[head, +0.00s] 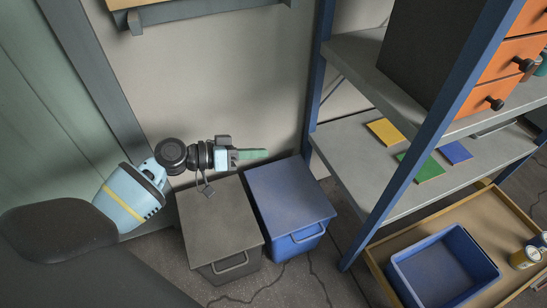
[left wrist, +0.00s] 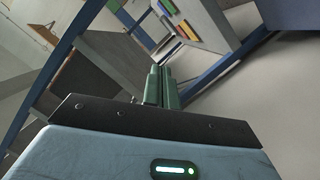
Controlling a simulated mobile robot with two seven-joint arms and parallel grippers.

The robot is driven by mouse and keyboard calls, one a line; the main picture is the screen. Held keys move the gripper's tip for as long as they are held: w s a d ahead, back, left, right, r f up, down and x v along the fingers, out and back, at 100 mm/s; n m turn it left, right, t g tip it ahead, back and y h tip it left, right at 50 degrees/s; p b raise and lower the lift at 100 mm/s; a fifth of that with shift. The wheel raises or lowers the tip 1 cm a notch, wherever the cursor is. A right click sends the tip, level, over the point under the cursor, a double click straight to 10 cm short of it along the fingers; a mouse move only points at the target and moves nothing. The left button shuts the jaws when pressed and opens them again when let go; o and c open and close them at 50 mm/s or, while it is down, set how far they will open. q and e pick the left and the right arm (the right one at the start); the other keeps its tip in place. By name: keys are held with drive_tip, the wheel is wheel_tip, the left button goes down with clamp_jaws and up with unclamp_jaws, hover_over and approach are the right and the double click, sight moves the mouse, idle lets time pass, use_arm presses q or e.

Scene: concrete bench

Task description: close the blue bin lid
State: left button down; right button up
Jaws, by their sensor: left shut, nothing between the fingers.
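The blue bin (head: 302,242) stands on the floor left of the shelf rack. Its blue lid (head: 290,195) lies flat over the top, and no gap shows between lid and bin. My left gripper (head: 262,154), with green fingers, is shut and empty. It is at the lid's back left edge, pointing right; I cannot tell whether it touches the lid. The shut fingers also show in the left wrist view (left wrist: 162,88), where I cannot make out the blue lid. My right gripper is not in view.
A grey bin (head: 218,215) with its lid down stands beside the blue bin, on the left. The rack's blue post (head: 313,80) rises close behind the blue bin. An open blue tub (head: 440,265) sits in a wooden tray (head: 490,225) at lower right.

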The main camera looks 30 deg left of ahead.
use_arm(q)
drive_tip(key=w+d+f+b, duration=0.1)
drive_tip(key=w+d+f, duration=0.3)
drive_tip(key=d, duration=0.4)
drive_tip(key=shift+w+f, duration=0.4)
drive_tip(key=shift+f, duration=0.2)
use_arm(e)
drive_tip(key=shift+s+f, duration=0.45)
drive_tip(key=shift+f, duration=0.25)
use_arm(q)
drive_tip(key=shift+d+f, duration=0.1)
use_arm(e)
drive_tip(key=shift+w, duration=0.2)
